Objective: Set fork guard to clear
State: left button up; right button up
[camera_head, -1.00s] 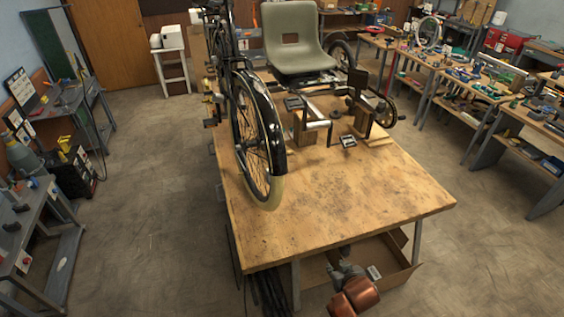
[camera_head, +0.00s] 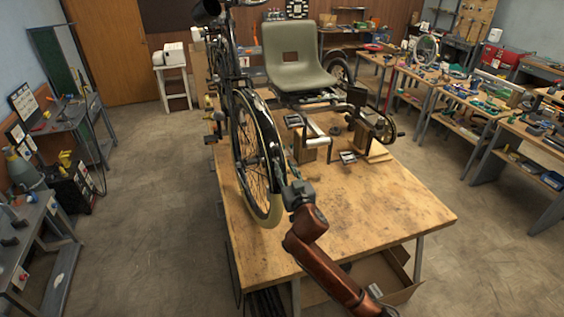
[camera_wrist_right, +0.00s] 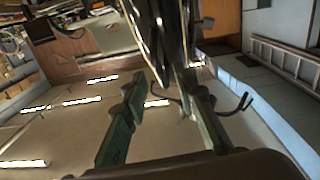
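The trike's front wheel (camera_head: 250,165) stands at the left of the wooden bench, with a cream lower edge (camera_head: 268,219). A glossy black guard (camera_head: 272,150) runs along its right side. My right gripper (camera_head: 291,186) is beside the lower right of the wheel in the head view, above the bench. In the right wrist view its two green fingers (camera_wrist_right: 160,82) are apart with nothing held between them. The wheel and dark guard parts (camera_wrist_right: 160,38) show just beyond the fingertips. I cannot tell whether a finger touches them. My left gripper is not in view.
The wooden bench top (camera_head: 375,215) is bare at its front right. The trike's grey-green seat (camera_head: 300,62) and pedals (camera_head: 348,157) are behind. An open cardboard box (camera_head: 385,270) sits under the bench. Cluttered side tables (camera_head: 470,100) line the right.

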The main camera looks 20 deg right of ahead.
aim_at(282, 160)
jog(key=shift+w, duration=1.9)
jog(key=shift+c, duration=0.4)
grip_shut()
